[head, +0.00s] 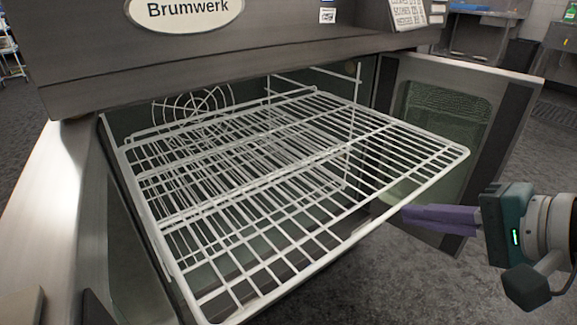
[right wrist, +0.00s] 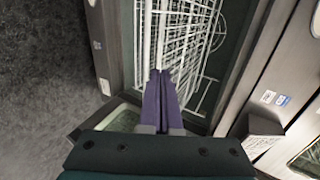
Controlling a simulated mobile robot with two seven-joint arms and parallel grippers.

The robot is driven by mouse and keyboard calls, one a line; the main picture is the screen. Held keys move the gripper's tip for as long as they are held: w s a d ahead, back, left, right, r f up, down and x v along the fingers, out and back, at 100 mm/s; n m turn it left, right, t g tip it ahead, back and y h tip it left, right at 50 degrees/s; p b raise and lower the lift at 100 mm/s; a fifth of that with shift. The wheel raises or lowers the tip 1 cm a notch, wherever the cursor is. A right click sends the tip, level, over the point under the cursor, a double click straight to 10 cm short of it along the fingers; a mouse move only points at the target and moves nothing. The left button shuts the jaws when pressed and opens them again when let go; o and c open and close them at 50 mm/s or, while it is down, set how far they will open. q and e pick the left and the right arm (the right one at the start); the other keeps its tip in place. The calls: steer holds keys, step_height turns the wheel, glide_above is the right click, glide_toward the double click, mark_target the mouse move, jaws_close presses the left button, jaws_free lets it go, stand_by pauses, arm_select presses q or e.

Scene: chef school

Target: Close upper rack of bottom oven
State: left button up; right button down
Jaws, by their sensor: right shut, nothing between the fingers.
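The upper rack (head: 300,237), a white wire grid, sticks far out of the open oven (head: 80,80) in the head view. Its front edge reaches toward me and its right corner lies near my right gripper. My right gripper (head: 405,214), with purple fingers, is shut and empty, just outside the rack's front right edge. In the right wrist view the shut fingers (right wrist: 159,75) point at the white rack bars (right wrist: 148,40); I cannot tell whether they touch. A lower rack (head: 290,170) shows through the grid, inside the oven. My left gripper is not in view.
The oven door (head: 440,100) stands open on the right, behind my right gripper. A steel side panel (head: 50,215) runs along the left. Dark floor (head: 370,285) is clear in front of the rack. Counters (head: 480,40) stand at the back right.

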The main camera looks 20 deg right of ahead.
mark_target(353, 209)
steer(key=b+x, duration=0.3)
steer(key=x, duration=0.5)
steer(key=shift+s+f, duration=0.15)
steer(key=shift+w+a+f+b, duration=0.15)
steer(key=shift+w+b, duration=0.2)
steer(key=shift+w, duration=0.05)
steer(key=shift+w, duration=0.1)
